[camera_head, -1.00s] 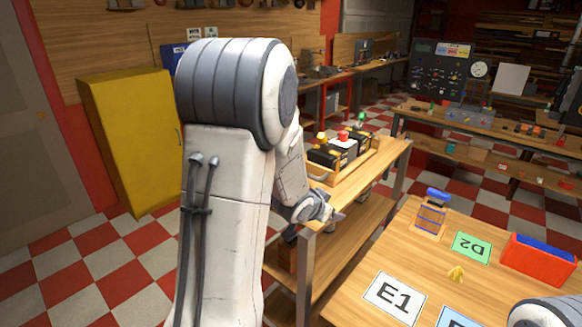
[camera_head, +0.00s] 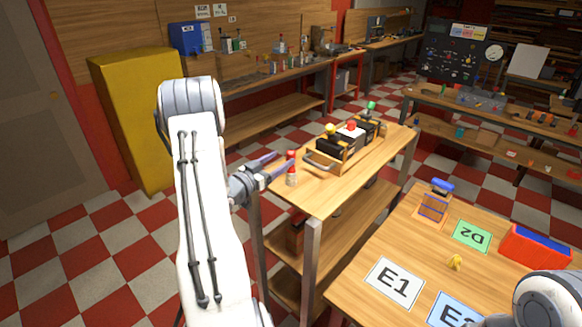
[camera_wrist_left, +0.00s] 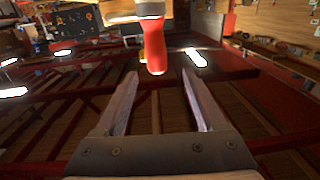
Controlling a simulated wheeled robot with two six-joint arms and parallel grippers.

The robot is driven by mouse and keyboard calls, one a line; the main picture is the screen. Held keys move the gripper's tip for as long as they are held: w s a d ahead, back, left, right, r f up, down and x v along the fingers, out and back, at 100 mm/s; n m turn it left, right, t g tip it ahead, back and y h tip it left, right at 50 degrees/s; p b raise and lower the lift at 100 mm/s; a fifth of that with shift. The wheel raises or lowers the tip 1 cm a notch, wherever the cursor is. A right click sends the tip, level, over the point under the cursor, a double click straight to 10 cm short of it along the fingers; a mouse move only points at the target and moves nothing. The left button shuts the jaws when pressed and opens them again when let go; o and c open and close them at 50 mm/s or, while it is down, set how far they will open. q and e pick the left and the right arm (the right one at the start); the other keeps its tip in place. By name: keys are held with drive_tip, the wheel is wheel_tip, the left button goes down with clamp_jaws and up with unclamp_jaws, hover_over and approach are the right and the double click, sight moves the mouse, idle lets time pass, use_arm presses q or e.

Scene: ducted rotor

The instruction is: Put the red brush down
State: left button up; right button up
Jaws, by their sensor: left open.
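The red brush (camera_head: 291,180) stands roughly upright at the near left end of the narrow wooden table (camera_head: 325,200). In the left wrist view the red brush (camera_wrist_left: 154,48) shows a red handle with a pale band, cut off by the top edge. My left gripper (camera_head: 286,157) is open, its fingers pointing at the brush from the left. In the left wrist view the left gripper (camera_wrist_left: 159,75) has clear space between its fingers, with the handle just past the tips. I cannot tell whether a finger touches it. My right gripper is out of view.
A wooden tray (camera_head: 322,160) with a handle and black units with coloured knobs sits farther along the narrow table. The front table (camera_head: 385,310) holds cards, a blue-topped rack (camera_head: 433,205) and a red bin (camera_head: 535,248). Checkered floor lies left of the narrow table.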

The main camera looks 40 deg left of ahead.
sight(288, 157)
use_arm(q)
drive_tip(key=w+p, duration=0.2)
drive_tip(key=w, duration=0.1)
drive_tip(key=w+p, duration=0.1)
drive_tip(key=w, duration=0.1)
drive_tip(key=shift+d+f, duration=0.2)
drive_tip(key=shift+d, duration=0.05)
drive_tip(key=shift+w+f, duration=0.1)
drive_tip(key=shift+w, duration=0.15)
clamp_jaws()
